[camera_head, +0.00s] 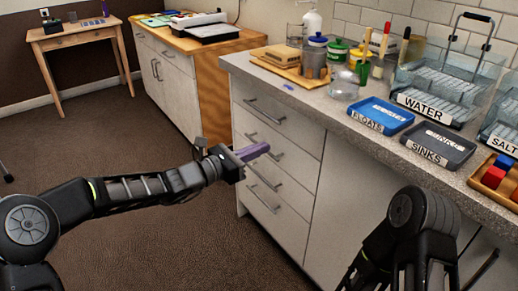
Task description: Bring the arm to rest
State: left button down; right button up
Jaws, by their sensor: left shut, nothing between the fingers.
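My left arm reaches in from the left over the brown floor. Its gripper (257,151) is shut and empty, in front of the white drawers of the counter (275,150), below the countertop. I cannot tell whether it touches a drawer handle. My right arm (412,225) shows at the lower right, bent in front of the counter. Its gripper is not in view.
On the countertop are a blue FLOATS tray (381,114), a dark SINKS tray (438,146), a clear WATER tank (440,85) and a wooden tray (487,184) with coloured blocks. A small table (75,40) stands far left. The floor (120,150) between is clear.

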pick_arm(q)
jog(key=s+a+f+m+g+y, duration=0.25)
jog(key=s+f+m, duration=0.2)
jog(key=f, duration=0.55)
jog(key=s+a+f+m+g+y, duration=0.1)
jog(key=s+a+f+m+y, duration=0.3)
jog(key=f, duration=0.6)
jog(key=s+f+m+g+y, duration=0.25)
jog(key=s+f, duration=0.35)
jog(key=f, duration=0.5)
jog(key=s+a+f+m+g+y, duration=0.1)
jog(key=s+a+f+m, duration=0.1)
jog(key=s+f+m, duration=0.4)
jog(key=s+a+f+m+y, duration=0.1)
jog(key=s+a+f+m, duration=0.15)
jog(key=s, duration=0.45)
jog(key=s+a+f+m+g, duration=0.1)
jog(key=s+f+m+g, duration=0.15)
jog(key=s, duration=0.85)
notch_tip(320, 180, up, 19)
jog(key=p, duration=2)
jog(key=shift+s+r+m+t, duration=0.2)
jog(key=shift+s+m+t, duration=0.15)
jog(key=shift+s, duration=0.1)
